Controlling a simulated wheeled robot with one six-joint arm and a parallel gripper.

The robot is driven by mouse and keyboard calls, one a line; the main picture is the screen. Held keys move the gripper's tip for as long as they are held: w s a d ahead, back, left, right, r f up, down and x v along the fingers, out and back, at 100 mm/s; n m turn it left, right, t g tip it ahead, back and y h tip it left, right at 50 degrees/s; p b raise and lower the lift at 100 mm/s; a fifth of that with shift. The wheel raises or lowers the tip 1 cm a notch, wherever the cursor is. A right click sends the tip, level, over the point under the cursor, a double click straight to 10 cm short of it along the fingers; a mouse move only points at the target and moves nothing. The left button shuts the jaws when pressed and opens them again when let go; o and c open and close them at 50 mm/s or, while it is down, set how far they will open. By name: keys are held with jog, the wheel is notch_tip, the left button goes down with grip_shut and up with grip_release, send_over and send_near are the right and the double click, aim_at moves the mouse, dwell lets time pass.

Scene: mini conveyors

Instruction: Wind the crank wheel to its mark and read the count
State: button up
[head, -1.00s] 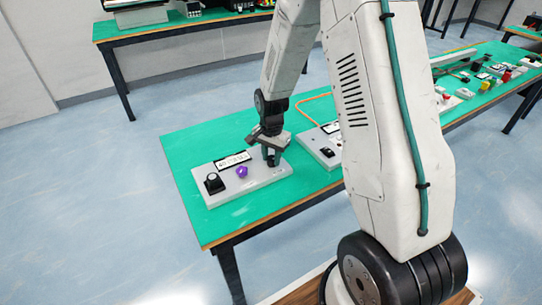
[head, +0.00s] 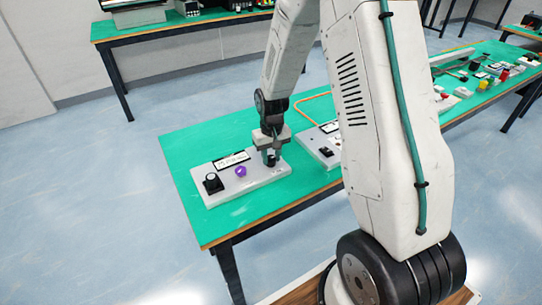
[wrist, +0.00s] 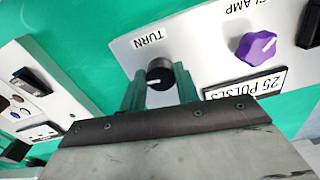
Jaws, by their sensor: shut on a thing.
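A small black round knob (wrist: 160,73) with a white pointer line sits beside the upside-down word TURN on a pale panel (wrist: 200,62). My gripper (wrist: 160,85) is shut on this knob, one green-grey finger on each side. In the head view my gripper (head: 270,156) is at the right end of the panel (head: 262,179), hiding most of the knob. A white plate (wrist: 245,83) with a black border reads "25 PULSES" upside down in the wrist view; it also shows in the head view (head: 232,161), too small to read surely. No mark for the knob is visible.
A purple lobed knob (wrist: 256,47) near the word CLAMP stands beside the plate. A larger black dial (head: 214,183) is at the panel's left end. A second panel (head: 322,147) stands close on the right. The green table (head: 190,145) is bare behind the panel.

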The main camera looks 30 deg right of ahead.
jog(key=n, duration=0.5)
jog(key=shift+w+d+n, duration=0.1)
jog(key=shift+n, duration=0.2)
jog(key=n, duration=0.4)
jog(key=shift+d, duration=0.1)
jog(key=n, duration=0.5)
jog(key=shift+w, duration=0.15)
jog(key=n, duration=0.4)
jog(key=shift+w+n, duration=0.1)
jog(key=shift+n, duration=0.2)
jog(key=o, duration=1)
